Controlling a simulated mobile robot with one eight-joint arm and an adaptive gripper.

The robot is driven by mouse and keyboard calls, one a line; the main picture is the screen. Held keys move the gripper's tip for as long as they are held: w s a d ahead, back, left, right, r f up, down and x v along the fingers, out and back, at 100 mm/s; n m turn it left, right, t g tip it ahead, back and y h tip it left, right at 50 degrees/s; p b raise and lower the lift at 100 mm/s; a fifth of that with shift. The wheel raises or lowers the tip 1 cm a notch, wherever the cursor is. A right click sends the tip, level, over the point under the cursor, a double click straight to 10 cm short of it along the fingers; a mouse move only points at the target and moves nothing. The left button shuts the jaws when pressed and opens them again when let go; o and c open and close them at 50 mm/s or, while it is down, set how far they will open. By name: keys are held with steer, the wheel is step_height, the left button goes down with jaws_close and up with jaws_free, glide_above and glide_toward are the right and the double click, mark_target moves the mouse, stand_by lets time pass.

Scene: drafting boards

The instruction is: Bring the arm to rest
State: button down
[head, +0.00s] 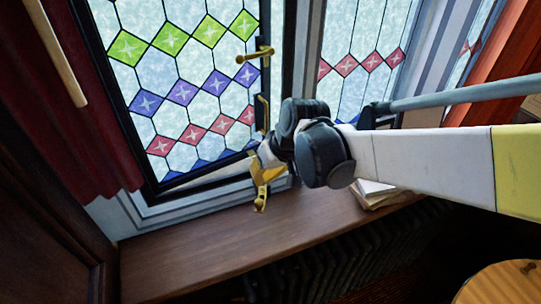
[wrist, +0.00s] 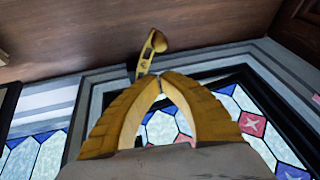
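My arm (head: 430,160) reaches in from the right in the head view. My yellow gripper (head: 263,178) is over the wooden sill, in front of the window. In the wrist view its two fingers arch together and the tips (wrist: 163,75) meet or nearly meet, with nothing visible in the gap between them. A small yellow piece with dark marks and a rounded end (wrist: 150,52) shows just beyond the tips. In the head view a yellow piece (head: 260,201) shows just below the gripper. I cannot tell whether the gripper touches it.
The stained-glass window (head: 180,90) has a dark frame and a brass handle (head: 255,55) close to my arm. The brown sill (head: 200,250) is bare at left. Papers or books (head: 378,194) lie on it beneath my arm. A dark ribbed radiator (head: 350,255) is below.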

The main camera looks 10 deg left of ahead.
steer(key=s+v, duration=0.1)
steer(key=v, duration=0.6)
steer(key=s+d+f+m+t+h+b, duration=0.1)
steer(key=s+d+f+b, duration=0.3)
steer(key=d+f+b, duration=0.5)
steer(key=s+d+f+m+t+h+b, duration=0.1)
steer(key=s+d+f+m+t+b, duration=0.1)
steer(key=d+f+b, duration=0.7)
steer(key=s+d+f+m+t+h+b, duration=0.1)
steer(key=s+d+f+m+b, duration=0.3)
steer(key=d+f+b, duration=0.5)
step_height(320, 180, down, 9)
steer(key=s+h+b, duration=0.1)
steer(key=b, duration=0.7)
steer(key=shift+s+t, duration=0.3)
steer(key=shift+s, duration=0.05)
steer(key=shift+f, duration=0.1)
